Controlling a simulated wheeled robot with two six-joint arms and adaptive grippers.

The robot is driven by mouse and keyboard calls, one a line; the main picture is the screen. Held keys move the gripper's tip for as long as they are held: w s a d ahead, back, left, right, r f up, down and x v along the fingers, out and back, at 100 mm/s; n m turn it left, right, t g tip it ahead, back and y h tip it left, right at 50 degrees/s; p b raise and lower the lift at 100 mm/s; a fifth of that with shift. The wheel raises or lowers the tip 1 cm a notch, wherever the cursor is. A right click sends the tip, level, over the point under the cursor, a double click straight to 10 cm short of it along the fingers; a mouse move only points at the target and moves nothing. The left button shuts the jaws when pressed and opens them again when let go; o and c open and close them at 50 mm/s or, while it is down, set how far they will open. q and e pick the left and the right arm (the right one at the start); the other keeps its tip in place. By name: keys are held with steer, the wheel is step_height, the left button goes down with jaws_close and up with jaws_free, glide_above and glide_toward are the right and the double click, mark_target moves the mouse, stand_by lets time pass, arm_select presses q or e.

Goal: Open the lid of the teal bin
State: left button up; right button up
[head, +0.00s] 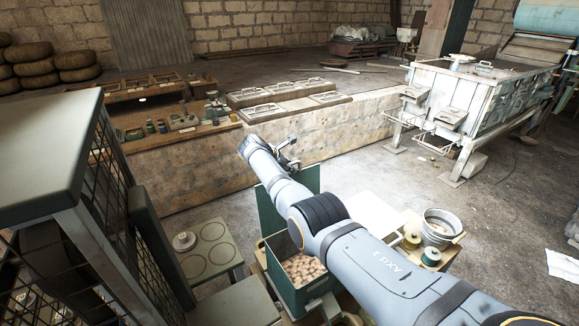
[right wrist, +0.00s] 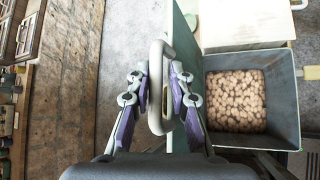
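The teal bin (head: 290,298) stands low in front of me, full of small tan round pieces. Its teal lid (head: 268,211) stands upright at the bin's far side, and the bin's mouth is uncovered. In the right wrist view the lid (right wrist: 183,25) shows nearly edge-on, left of the bin (right wrist: 288,68). A pale loop handle (right wrist: 156,85) projects from the lid. My right gripper (right wrist: 158,80) has its purple-padded fingers apart on either side of the handle; firm contact is not clear. In the head view the right gripper (head: 287,155) is above the lid. My left gripper is not in view.
A metal pail (head: 440,228) and spools (head: 431,257) stand right of the bin. A plate with round recesses (head: 210,250) is to the left, near a dark wire-mesh rack (head: 115,210). A stone-faced ledge (head: 330,130) lies behind. A white workbench (head: 470,95) stands back right.

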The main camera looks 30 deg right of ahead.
steer(key=shift+o, duration=0.8)
steer(key=shift+r, duration=0.1)
steer(key=v, duration=1.1)
steer(key=shift+a+r, duration=0.2)
steer(key=shift+a, duration=0.1)
steer(key=shift+s, duration=0.1)
